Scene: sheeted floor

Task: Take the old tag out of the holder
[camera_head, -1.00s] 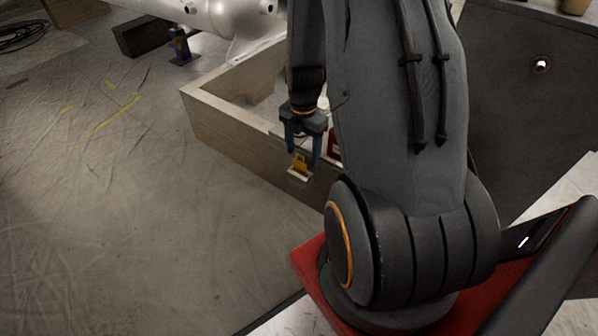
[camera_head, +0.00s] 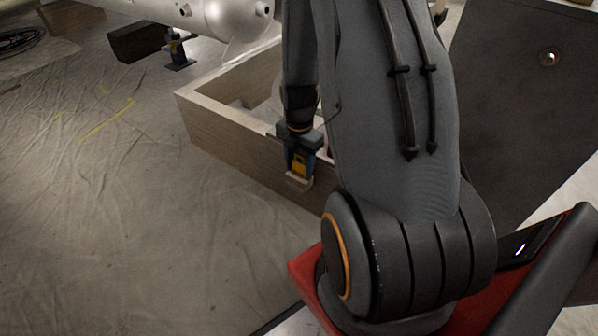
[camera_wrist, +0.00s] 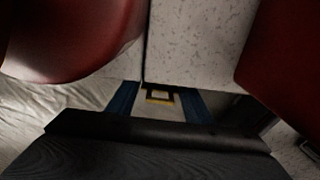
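The old tag (camera_head: 299,167) is a small yellow piece with a dark patch, upright in the holder (camera_head: 298,182). The holder is a small pale ledge on the outer side of the wooden crate. My gripper (camera_head: 300,171) points down at the holder, with its blue fingers on either side of the tag. In the wrist view the tag (camera_wrist: 159,97) shows as a yellow-edged shape between the fingers, with a gap on both sides. My gripper is open around it. The tag's lower edge is hidden in the holder.
The wooden crate (camera_head: 225,132) stands open-topped beside my arm, with pale and red things inside. A large pale tank (camera_head: 215,22) lies behind it. A dark block (camera_head: 139,42) and a blue-and-black stand (camera_head: 178,52) are at the back left.

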